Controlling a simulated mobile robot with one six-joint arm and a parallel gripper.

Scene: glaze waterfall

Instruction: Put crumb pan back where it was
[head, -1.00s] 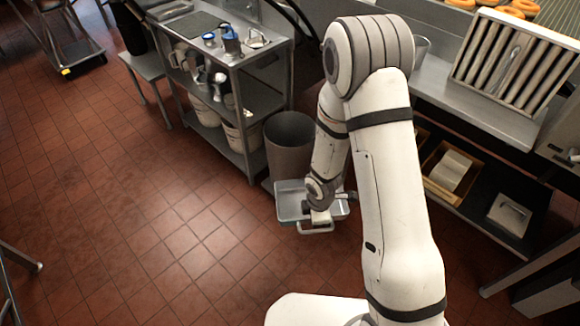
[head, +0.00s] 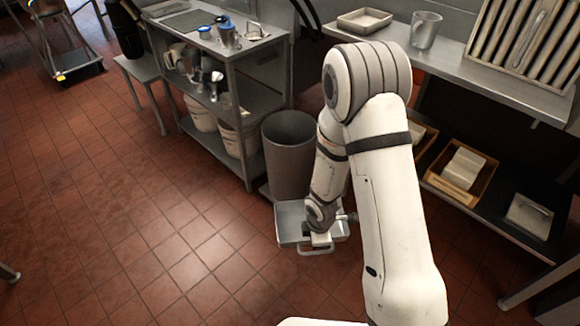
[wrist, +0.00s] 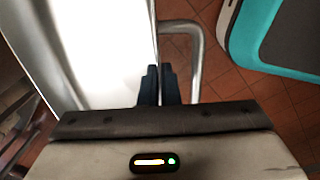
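The crumb pan (head: 291,219) is a shallow grey metal pan with a loop handle on its near side. It hangs above the tiled floor, in front of a grey bin. My gripper (head: 318,240) is at the pan's near side and partly covers it. In the wrist view the dark fingers (wrist: 160,84) are close together on the pan's edge beside the metal handle (wrist: 194,45). The pan's bright inside (wrist: 100,50) looks empty where it shows. My arm hides part of its right side.
The grey bin (head: 289,150) stands behind the pan. A steel cart (head: 220,85) with buckets stands to its left. At right, a steel counter (head: 470,72) holds a tray (head: 365,20) and a metal mug (head: 425,30). A low shelf with wooden boxes (head: 462,175) is below.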

